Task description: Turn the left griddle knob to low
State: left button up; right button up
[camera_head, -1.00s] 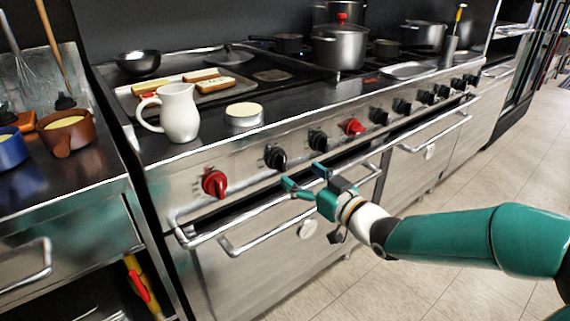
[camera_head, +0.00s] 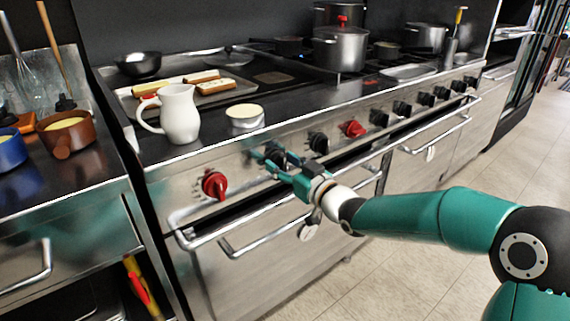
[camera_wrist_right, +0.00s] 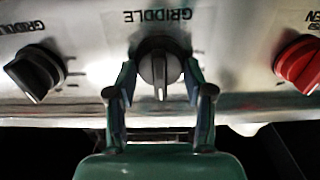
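The left griddle knob (camera_head: 275,149) is black and sits on the steel front panel, right of a red knob (camera_head: 214,184). In the right wrist view the left griddle knob (camera_wrist_right: 160,68) is in the middle under an upside-down GRIDDLE label, its grip bar upright in the picture. My right gripper (camera_head: 273,163) is at this knob. In the wrist view the right gripper (camera_wrist_right: 160,72) is open, one finger on each side of the knob; I cannot tell whether they touch it. My left gripper is out of view.
The other griddle knob (camera_head: 318,142) is close on the right, with another red knob (camera_head: 353,129) beyond. An oven handle (camera_head: 240,225) runs below the panel. A white jug (camera_head: 180,113) and a round pale-topped dish (camera_head: 245,115) stand near the counter edge above.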

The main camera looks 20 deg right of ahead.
jog(key=c, duration=0.5)
jog(key=n+b, duration=0.2)
jog(key=b, duration=0.2)
jog(key=shift+f+n, duration=0.2)
jog(key=shift+n, duration=0.2)
jog(key=shift+n+b, duration=1.1)
jog(key=shift+b, duration=0.1)
jog(key=shift+a+r+n+b, duration=0.1)
jog(key=shift+r+n+b, duration=0.05)
jog(key=shift+n+b, duration=0.7)
jog(key=o, duration=1.1)
jog(key=shift+o, duration=0.2)
jog(key=shift+s, duration=0.1)
